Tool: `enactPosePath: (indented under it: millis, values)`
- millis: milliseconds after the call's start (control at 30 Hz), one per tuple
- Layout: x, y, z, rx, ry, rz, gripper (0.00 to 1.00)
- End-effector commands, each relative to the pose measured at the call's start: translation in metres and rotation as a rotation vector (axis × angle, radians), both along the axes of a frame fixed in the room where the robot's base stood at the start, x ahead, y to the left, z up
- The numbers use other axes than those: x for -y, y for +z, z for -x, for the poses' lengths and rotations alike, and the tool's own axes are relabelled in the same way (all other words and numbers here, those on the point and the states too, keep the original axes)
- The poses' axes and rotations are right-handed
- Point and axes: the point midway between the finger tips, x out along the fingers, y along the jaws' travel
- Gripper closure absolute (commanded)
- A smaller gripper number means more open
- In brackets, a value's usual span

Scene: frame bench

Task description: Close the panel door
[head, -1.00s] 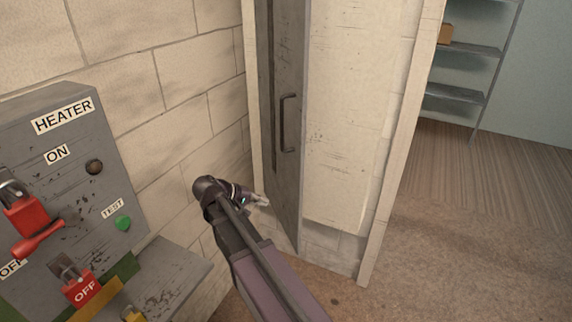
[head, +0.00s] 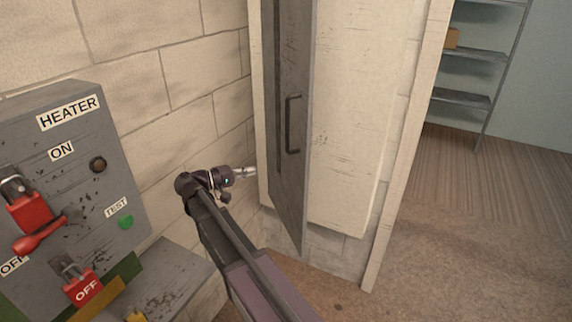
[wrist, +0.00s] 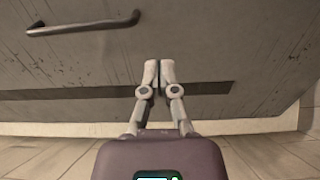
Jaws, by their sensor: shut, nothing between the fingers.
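The grey panel door (head: 291,190) stands ajar in the head view, jutting out from the cream panel box (head: 350,150). Its dark bar handle (head: 291,124) is on the outer face. My gripper (head: 252,173) is at the left of the door's lower part, pointing toward it. In the wrist view the door face (wrist: 210,40) fills the upper part, with the handle (wrist: 82,22) at the upper left. My gripper (wrist: 159,64) is shut and empty in front of that face, right of and below the handle. I cannot tell whether the fingertips touch it.
A grey heater control box (head: 80,180) with red lockout switches is at the left, with a grey ledge (head: 170,275) below it. A block wall (head: 170,70) lies behind my arm. Metal shelves (head: 480,55) stand far right, past open floor (head: 470,220).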

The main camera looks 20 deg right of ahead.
Motion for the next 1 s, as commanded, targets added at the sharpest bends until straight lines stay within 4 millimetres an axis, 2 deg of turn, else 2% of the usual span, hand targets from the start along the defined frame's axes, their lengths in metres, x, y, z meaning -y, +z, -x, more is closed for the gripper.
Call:
enactPosePath:
  millis: [167, 367, 1000]
  values:
    - [0.005, 0.000, 0.001, 0.000, 0.000, -0.001, 1.00]
    - [0.021, 0.000, 0.002, 0.000, -0.001, -0.001, 1.00]
    - [0.110, 0.000, 0.008, 0.000, -0.001, -0.001, 1.00]
